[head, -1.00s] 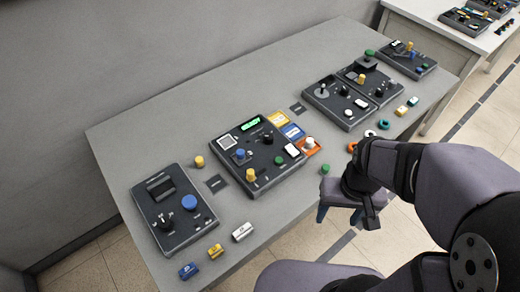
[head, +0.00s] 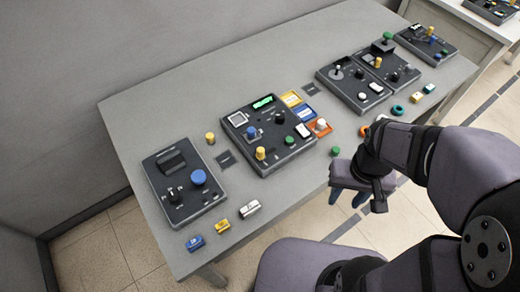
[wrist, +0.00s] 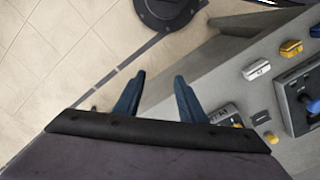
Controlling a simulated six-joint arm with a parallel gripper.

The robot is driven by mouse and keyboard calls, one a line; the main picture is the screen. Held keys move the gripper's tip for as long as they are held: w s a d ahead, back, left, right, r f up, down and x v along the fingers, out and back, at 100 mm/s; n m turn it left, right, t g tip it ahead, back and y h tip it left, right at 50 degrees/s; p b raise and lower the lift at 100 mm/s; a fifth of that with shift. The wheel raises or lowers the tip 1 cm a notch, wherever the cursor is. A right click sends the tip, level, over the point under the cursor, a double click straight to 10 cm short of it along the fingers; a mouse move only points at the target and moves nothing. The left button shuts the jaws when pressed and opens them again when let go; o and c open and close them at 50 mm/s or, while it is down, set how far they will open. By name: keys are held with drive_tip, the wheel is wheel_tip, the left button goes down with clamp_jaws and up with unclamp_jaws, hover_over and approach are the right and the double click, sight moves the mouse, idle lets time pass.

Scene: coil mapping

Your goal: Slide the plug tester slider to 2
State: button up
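My gripper (head: 348,196) hangs past the table's front edge, apart from every panel. Its two blue fingers stand apart with nothing between them in the wrist view (wrist: 158,80). I cannot tell which control panel is the plug tester; the labels are too small to read. The left panel (head: 160,199) has a dark block, a blue knob (head: 199,177) and small black controls. The middle panel (head: 285,158) has a lit green display (head: 263,102) and several coloured knobs. No slider position can be read. Part of the left panel also shows in the wrist view (wrist: 298,116).
The grey table (head: 185,105) has clear room behind the panels. Blue (head: 195,243), yellow (head: 221,225) and white (head: 249,209) blocks lie near its front edge. More panels (head: 352,92) stand at the right. A green piece (head: 335,151) lies near my gripper.

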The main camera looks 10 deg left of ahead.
wheel_tip(320, 180, up, 3)
drive_tip(key=n+p, duration=0.4)
drive_tip(key=n, duration=0.6)
hover_over(260, 150)
drive_tip(key=shift+w+a+r, duration=0.2)
drive_tip(key=shift+w+a, duration=0.05)
drive_tip(key=shift+w, duration=0.2)
drive_tip(key=shift+s+d+n, duration=0.3)
drive_tip(key=shift+s+n, duration=0.1)
drive_tip(key=shift+n, duration=0.6)
drive_tip(key=shift+f+p, duration=1)
drive_tip(key=shift+f, duration=2.65)
drive_tip(key=shift+c, duration=0.6)
